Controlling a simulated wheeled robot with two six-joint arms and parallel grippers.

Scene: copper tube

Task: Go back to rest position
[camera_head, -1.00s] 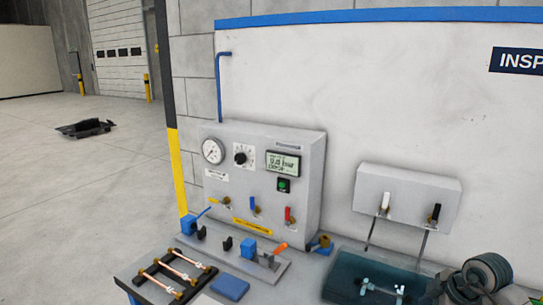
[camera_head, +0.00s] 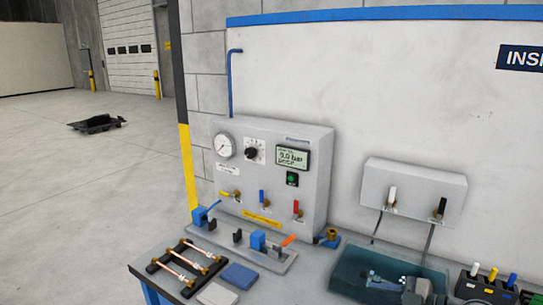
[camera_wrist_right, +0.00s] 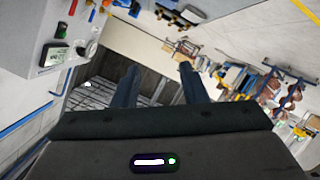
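Neither gripper shows in the head view. In the right wrist view my right gripper (camera_wrist_right: 159,72) is open. Its two dark blue fingers stand apart with nothing between them. My left gripper is in no frame. Copper tubes (camera_head: 181,270) lie across a dark rack at the front left of the bench. A clamp fixture with a blue block (camera_head: 257,240) and an orange-tipped lever stands empty in front of the grey test panel (camera_head: 270,170). The panel has a gauge, a dial, a display and several coloured valve levers.
A translucent teal tank (camera_head: 350,275) holds fittings that are hard to make out. A grey box (camera_head: 413,190) with a white and a black lever is above it. A blue pad (camera_head: 238,276) lies by the rack. A dark bin with coloured handles (camera_head: 485,290) stands at the right.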

